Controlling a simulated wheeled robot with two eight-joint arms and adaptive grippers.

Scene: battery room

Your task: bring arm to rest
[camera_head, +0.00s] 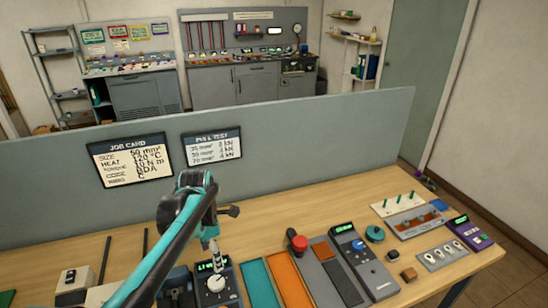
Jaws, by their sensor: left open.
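My left arm (173,240) is teal and black and comes in from the lower left, rising over the workbench (130,245). Its wrist (197,182) bends downward in front of the grey partition. My left gripper (212,244) hangs below the wrist, above a dark device with a white dial (216,283) and a lit green display. It is open and I see nothing held in it. Whether its tips touch the dial I cannot tell. My right gripper is not in view.
A grey partition (300,140) with a job card (130,159) and a pull-test card (212,147) stands behind the bench.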

